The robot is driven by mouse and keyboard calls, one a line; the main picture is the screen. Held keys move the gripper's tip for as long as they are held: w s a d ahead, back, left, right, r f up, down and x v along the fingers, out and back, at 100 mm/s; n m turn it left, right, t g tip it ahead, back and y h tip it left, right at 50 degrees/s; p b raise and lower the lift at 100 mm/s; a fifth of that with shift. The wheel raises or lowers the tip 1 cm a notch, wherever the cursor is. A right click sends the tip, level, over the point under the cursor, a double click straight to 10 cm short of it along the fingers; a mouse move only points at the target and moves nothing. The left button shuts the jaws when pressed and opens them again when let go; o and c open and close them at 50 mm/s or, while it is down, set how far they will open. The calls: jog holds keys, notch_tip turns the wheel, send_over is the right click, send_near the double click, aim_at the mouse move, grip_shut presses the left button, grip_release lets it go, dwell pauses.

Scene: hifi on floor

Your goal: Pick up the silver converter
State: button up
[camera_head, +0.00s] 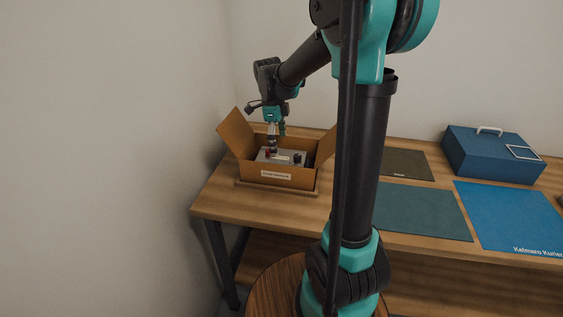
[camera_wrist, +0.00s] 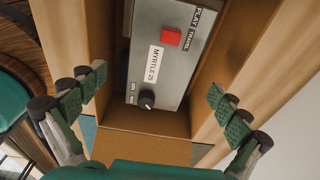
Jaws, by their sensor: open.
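The silver converter (camera_wrist: 150,62) is a grey box with a red button, a black knob and a label reading "MYRTLE 25". It lies inside an open cardboard box (camera_head: 262,174), where its top also shows in the head view (camera_head: 283,155). My gripper (camera_wrist: 155,107) is open, with its green-padded fingers spread on the left and right of the converter in the wrist view. In the head view my gripper (camera_head: 273,146) is over the box from above. I cannot tell whether the fingers reach below the converter's top. The converter's far end is cut off in the wrist view.
The cardboard box's raised flaps (camera_head: 236,134) flank my gripper. The box stands at the left end of a wooden table (camera_head: 215,200) near the wall. To the right lie a dark mat (camera_head: 405,163), a teal mat (camera_head: 422,211), a blue mat (camera_head: 510,215) and a blue case (camera_head: 485,158).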

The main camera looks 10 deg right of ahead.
aim_at(281, 155)
jog(key=shift+d+f, duration=0.15)
jog(key=shift+f, duration=0.9)
jog(key=shift+d+f, duration=0.2)
jog(key=shift+f, duration=0.8)
jog(key=shift+d+f, duration=0.15)
jog(key=shift+f, duration=0.9)
jog(key=shift+c, duration=0.2)
jog(key=c, duration=1.8)
jog(key=shift+r, duration=0.1)
notch_tip(281, 155, up, 20)
